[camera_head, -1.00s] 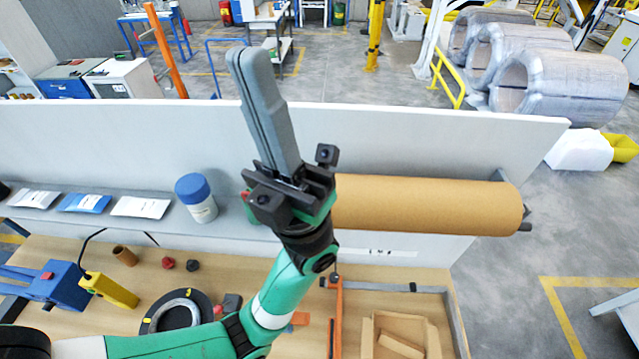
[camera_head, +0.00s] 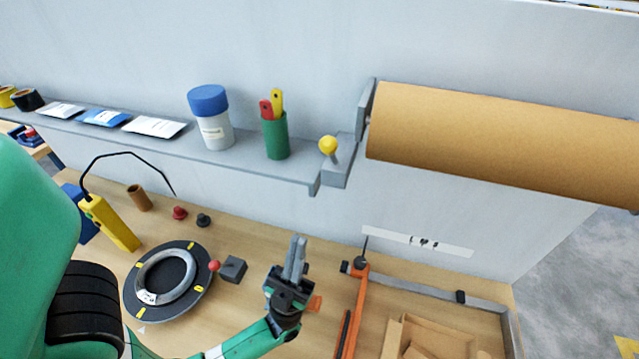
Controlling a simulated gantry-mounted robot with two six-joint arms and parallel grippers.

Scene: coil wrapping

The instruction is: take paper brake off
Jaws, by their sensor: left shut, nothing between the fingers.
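The brown paper roll (camera_head: 500,140) is mounted on the grey wall at the right, with a grey end bracket (camera_head: 364,108) at its left end. A lever with a yellow ball knob (camera_head: 328,146), which looks like the paper brake, stands on a grey block (camera_head: 338,172) just left of the roll. The lever is nearly upright. My left gripper (camera_head: 298,246) is shut and empty. It appears below the knob in the picture, over the wooden bench, clear of the lever. My right gripper is not in view.
The grey shelf (camera_head: 240,163) holds a blue-lidded jar (camera_head: 210,118), a green cup (camera_head: 275,135) with tools and several packets. The bench carries a black ring fixture (camera_head: 130,292), a yellow device (camera_head: 113,225), an orange bar (camera_head: 352,310) and a cardboard box (camera_head: 400,335).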

